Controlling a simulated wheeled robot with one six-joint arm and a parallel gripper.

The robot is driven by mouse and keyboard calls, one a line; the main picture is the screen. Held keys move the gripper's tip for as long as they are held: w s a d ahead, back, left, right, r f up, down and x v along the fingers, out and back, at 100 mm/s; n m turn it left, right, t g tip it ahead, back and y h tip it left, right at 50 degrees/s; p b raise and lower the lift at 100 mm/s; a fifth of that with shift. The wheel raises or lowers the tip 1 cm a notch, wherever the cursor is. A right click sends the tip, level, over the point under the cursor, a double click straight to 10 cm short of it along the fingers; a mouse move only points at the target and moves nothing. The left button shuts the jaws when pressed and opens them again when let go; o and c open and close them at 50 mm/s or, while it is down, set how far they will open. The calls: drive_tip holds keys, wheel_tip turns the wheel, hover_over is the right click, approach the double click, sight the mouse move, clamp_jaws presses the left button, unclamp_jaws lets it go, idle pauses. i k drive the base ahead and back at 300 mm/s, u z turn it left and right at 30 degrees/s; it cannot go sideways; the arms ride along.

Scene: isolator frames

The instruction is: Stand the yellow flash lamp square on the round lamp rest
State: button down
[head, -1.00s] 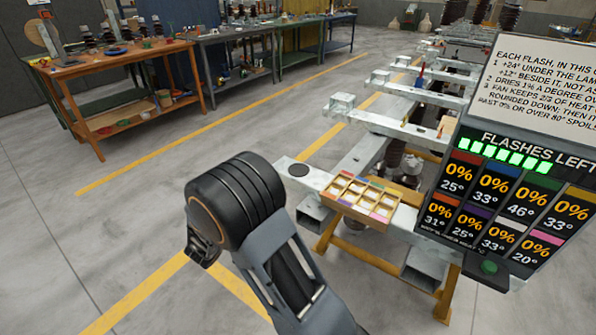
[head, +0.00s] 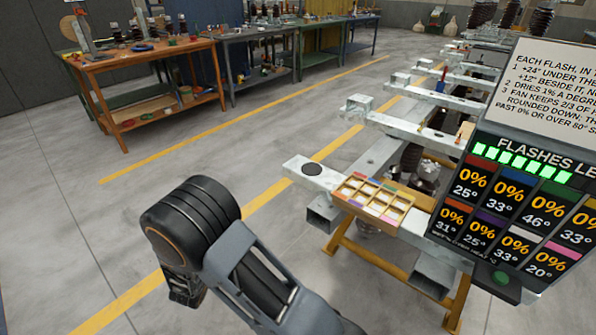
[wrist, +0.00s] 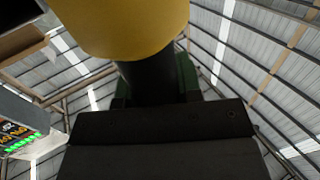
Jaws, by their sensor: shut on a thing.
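The yellow flash lamp (wrist: 120,25) fills the top of the wrist view, with a black stem (wrist: 150,82) below its yellow head. My gripper (wrist: 152,92) is shut on this stem; the jaws show as dark green and black blocks on either side. In the head view my gripper and the lamp are not visible, only my bent arm at lower left. A dark round disc, which looks like the lamp rest (head: 312,169), lies bare on the near left end of a pale metal beam. The lamp is not seen over it.
A wooden tray (head: 352,204) with several coloured compartments sits on the beam, right of the disc. A panel with readouts and a green button (head: 499,278) stands at right. Workbenches (head: 150,66) line the back left. Open floor lies left of the beam.

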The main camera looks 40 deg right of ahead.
sight(312, 169)
drive_tip(key=u, duration=1.4)
drive_tip(key=k, duration=1.15)
drive_tip(key=z, duration=0.9)
drive_tip(key=i, duration=1)
